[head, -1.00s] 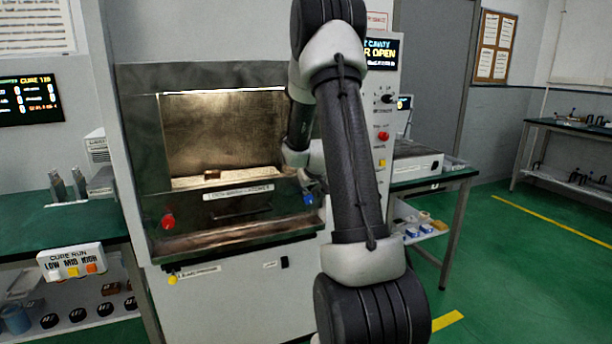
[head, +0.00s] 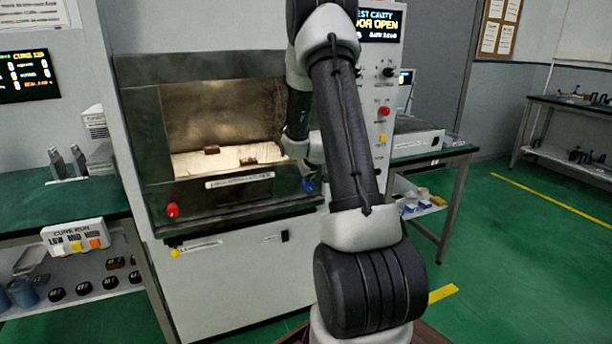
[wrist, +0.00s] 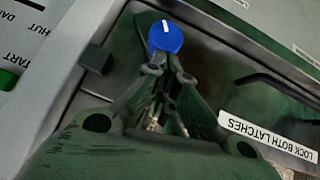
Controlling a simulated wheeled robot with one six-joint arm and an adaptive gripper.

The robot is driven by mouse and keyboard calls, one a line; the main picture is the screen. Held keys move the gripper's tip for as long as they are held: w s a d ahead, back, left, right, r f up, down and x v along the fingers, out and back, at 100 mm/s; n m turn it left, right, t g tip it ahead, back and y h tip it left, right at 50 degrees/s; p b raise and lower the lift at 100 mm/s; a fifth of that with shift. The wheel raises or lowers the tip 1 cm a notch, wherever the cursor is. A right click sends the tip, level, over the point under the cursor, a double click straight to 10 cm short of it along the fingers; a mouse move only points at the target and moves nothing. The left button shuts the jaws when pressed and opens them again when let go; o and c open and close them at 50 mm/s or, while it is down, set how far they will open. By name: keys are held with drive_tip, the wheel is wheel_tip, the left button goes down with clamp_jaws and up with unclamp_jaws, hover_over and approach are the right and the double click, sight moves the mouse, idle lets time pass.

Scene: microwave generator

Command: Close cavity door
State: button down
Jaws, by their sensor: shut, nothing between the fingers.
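The cavity (head: 215,115) is open in the head view, with its lit interior and pale floor showing. The screen (head: 380,24) on the column reads door open. A dark metal front surrounds the opening; I cannot tell which part is the door. A red latch knob (head: 172,210) sits at the lower left and a blue latch knob (head: 308,185) at the lower right. In the wrist view, my gripper (wrist: 163,62) is shut and empty, its fingertips right at the blue knob (wrist: 166,37). I cannot tell whether they touch. My arm hides the cavity's right side.
Small brown blocks (head: 212,150) lie on the cavity floor. A label (wrist: 268,138) about locking both latches is beside my gripper. A green bench (head: 85,210) stands at left, another table (head: 432,152) at right. Green floor (head: 500,260) is open at right.

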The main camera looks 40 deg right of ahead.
drive_tip(key=r, duration=0.3)
drive_tip(key=shift+w+a+r, duration=0.1)
drive_tip(key=shift+a+r, duration=0.1)
drive_tip(key=shift+r, duration=0.05)
drive_tip(key=v, duration=1)
drive_tip(key=shift+r, duration=0.25)
drive_tip(key=s+a+f+m+g+y, duration=0.1)
drive_tip(key=s+a+f+g+y, duration=0.15)
drive_tip(key=s+f, duration=0.3)
drive_tip(key=s+a+r+n+g, duration=0.1)
drive_tip(key=s+a+r, duration=0.6)
drive_tip(key=s+a, duration=0.3)
drive_tip(key=s+a+r+n+y, duration=0.1)
drive_tip(key=s+a+r+n, duration=0.1)
drive_tip(key=s+a+r, duration=0.6)
drive_tip(key=s+a, duration=0.3)
drive_tip(key=s, duration=0.2)
drive_tip(key=shift+g, duration=0.35)
drive_tip(key=shift+s+d, duration=0.1)
